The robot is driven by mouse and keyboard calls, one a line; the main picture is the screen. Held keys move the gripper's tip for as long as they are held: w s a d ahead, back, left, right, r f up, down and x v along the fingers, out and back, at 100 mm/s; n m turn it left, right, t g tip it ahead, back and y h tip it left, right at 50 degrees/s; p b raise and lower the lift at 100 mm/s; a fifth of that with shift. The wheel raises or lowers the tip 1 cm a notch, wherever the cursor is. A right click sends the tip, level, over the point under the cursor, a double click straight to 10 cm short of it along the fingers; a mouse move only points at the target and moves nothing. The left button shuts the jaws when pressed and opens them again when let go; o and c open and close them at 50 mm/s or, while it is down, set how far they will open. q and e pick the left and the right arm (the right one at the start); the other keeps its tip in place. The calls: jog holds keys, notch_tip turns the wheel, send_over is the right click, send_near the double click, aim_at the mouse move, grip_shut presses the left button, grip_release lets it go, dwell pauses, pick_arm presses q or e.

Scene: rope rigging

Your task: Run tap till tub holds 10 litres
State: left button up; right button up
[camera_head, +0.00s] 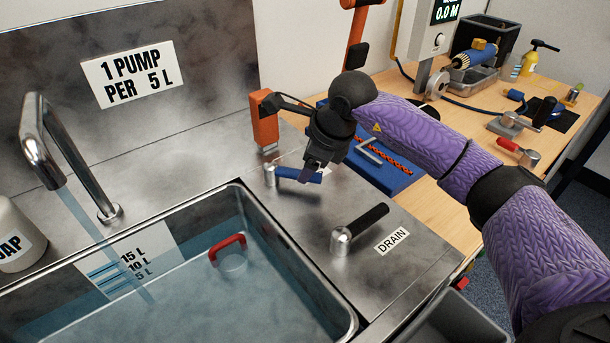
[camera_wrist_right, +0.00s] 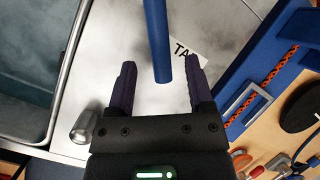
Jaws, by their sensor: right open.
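The tap (camera_head: 62,145) stands at the left in the head view, and a thin blue stream of water (camera_head: 105,240) runs from its spout into the steel tub (camera_head: 300,262). The tub holds water; a plate (camera_head: 135,262) on its wall is marked 15 L, 10 L and 5 L, but I cannot tell exactly which mark the water meets. The blue tap lever (camera_head: 298,175) lies on the counter by the tub's far right corner. My right gripper (camera_head: 314,172) is open over it; in the wrist view the lever (camera_wrist_right: 158,40) reaches between the open fingers (camera_wrist_right: 158,78). My left gripper is out of view.
A black-handled drain lever (camera_head: 362,228) stands right of the tub. A red-handled plug (camera_head: 228,243) sits in the tub. An orange bracket (camera_head: 264,120) stands behind the gripper. A blue tray (camera_head: 385,172) is to the right. A soap bottle (camera_head: 14,235) is far left.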

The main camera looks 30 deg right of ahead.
aim_at(294, 177)
jog(key=x, duration=0.3)
jog(key=shift+b, duration=0.3)
grip_shut()
dwell(0.5)
dwell(0.6)
